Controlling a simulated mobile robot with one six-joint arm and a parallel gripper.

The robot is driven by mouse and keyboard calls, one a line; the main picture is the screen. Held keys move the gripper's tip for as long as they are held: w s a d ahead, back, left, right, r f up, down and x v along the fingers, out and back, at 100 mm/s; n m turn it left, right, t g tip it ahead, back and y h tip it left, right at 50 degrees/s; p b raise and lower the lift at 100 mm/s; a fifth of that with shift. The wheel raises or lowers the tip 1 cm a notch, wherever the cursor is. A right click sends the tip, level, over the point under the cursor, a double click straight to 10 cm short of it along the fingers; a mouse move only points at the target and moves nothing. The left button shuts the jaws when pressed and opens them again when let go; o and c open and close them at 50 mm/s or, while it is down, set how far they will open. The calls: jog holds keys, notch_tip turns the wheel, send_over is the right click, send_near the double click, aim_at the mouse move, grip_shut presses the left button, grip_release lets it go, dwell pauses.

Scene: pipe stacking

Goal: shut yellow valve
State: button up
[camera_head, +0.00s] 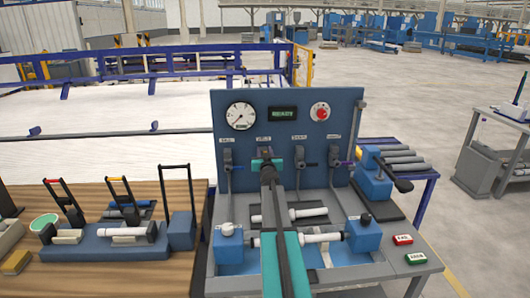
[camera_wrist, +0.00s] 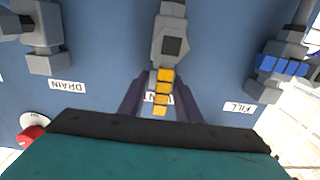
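The yellow valve handle (camera_wrist: 163,92) is a banded lever below a grey valve body (camera_wrist: 171,40) in the wrist view, which shows the panel upside down. It lies roughly in line with the body. My gripper (camera_wrist: 161,98) has one dark finger on each side of the handle, with gaps visible between finger and handle. In the head view my gripper (camera_head: 265,160) is at the panel, in front of the second valve from the left. My arm hides the handle there.
The blue panel (camera_head: 345,110) carries a gauge (camera_head: 240,116), a red button (camera_head: 320,111) and neighbouring valves. A blue-handled valve (camera_wrist: 283,66) flanks the yellow one. The bench below holds a white pipe (camera_head: 310,238) and blue clamps. A wooden table (camera_head: 95,200) stands left.

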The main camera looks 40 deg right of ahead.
grip_shut()
jog(key=shift+r, duration=0.1)
dwell(0.3)
